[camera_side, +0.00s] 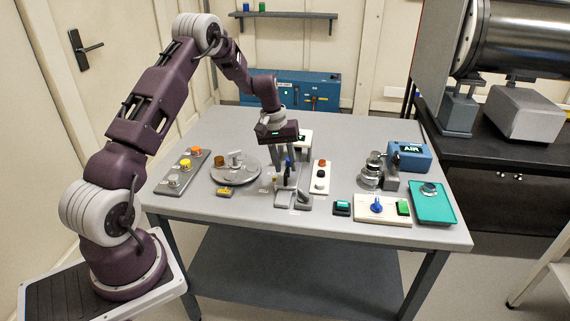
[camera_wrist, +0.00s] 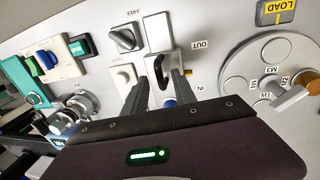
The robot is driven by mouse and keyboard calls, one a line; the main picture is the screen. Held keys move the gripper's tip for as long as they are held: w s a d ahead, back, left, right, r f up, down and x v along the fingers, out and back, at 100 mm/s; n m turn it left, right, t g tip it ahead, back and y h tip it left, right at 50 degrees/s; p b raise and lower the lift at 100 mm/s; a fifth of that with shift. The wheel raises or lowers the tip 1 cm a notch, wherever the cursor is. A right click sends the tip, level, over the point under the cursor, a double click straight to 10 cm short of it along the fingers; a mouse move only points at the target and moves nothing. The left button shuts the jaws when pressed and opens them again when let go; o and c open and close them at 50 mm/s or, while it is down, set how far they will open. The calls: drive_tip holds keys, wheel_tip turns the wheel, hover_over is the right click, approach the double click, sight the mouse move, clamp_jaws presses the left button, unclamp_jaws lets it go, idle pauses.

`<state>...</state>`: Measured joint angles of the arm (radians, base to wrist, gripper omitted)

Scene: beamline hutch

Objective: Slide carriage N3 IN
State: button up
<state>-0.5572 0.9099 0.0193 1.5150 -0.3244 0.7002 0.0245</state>
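The slide unit (camera_side: 287,196) sits on the grey table below my gripper, but I cannot read an N3 label on it. In the wrist view it shows as a pale block (camera_wrist: 158,28) with a dark opening, beside printed OUT and IN labels. My gripper (camera_side: 285,158) points down just above the slide unit.
A round turntable (camera_side: 236,168) and a lamp-button panel (camera_side: 184,172) stand left. Right are a button strip (camera_side: 319,177), metal fitting (camera_side: 371,171), blue AIR box (camera_side: 410,156), switch panel (camera_side: 382,209) and teal tray (camera_side: 432,204).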

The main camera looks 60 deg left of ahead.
wheel_tip(320, 180, up, 7)
drive_tip(key=s+a, duration=0.1)
drive_tip(key=shift+f, duration=0.15)
drive_tip(key=f, duration=0.4)
drive_tip(key=w+d+f, duration=0.1)
drive_tip(key=f, duration=0.2)
drive_tip(key=shift+c, duration=0.2)
clamp_jaws()
drive_tip(key=shift+a, duration=0.1)
idle(1.2)
